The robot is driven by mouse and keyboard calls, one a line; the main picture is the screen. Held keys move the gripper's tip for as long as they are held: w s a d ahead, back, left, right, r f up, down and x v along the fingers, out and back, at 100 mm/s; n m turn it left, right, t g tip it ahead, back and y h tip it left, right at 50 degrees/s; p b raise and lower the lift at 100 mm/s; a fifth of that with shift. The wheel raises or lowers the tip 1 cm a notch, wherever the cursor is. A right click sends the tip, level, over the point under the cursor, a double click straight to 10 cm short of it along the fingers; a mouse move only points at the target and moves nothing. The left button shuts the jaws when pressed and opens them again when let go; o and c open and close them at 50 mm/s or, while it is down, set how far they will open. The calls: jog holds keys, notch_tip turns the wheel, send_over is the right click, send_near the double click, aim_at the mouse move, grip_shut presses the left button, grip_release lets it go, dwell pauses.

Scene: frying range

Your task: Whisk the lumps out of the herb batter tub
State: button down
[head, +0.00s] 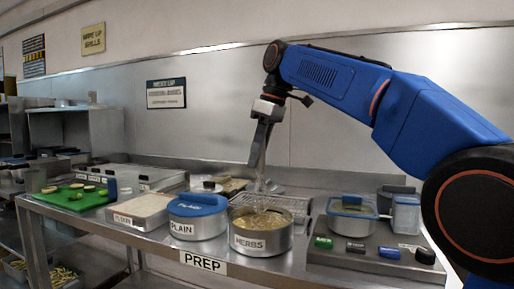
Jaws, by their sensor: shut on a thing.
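The herb batter tub (263,243) is a round metal tub labelled HERBS, standing uncovered near the front edge of the prep table. Yellowish batter (262,219) shows inside it; lumps are too small to tell. My gripper (257,160) is above the tub, pointing down, and is shut on a whisk (262,187). The whisk's thin wires reach down into the tub at the batter. Its handle is mostly hidden between the fingers.
A tub labelled PLAIN with a blue lid (198,204) stands close left of the herb tub. A flour tray (140,210) and green board (75,197) lie further left. A wire rack (285,204) is behind.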

aim_at(258, 176)
jog(key=shift+f, duration=3.3)
jog(key=shift+w+d, duration=0.1)
jog(key=shift+w, duration=0.05)
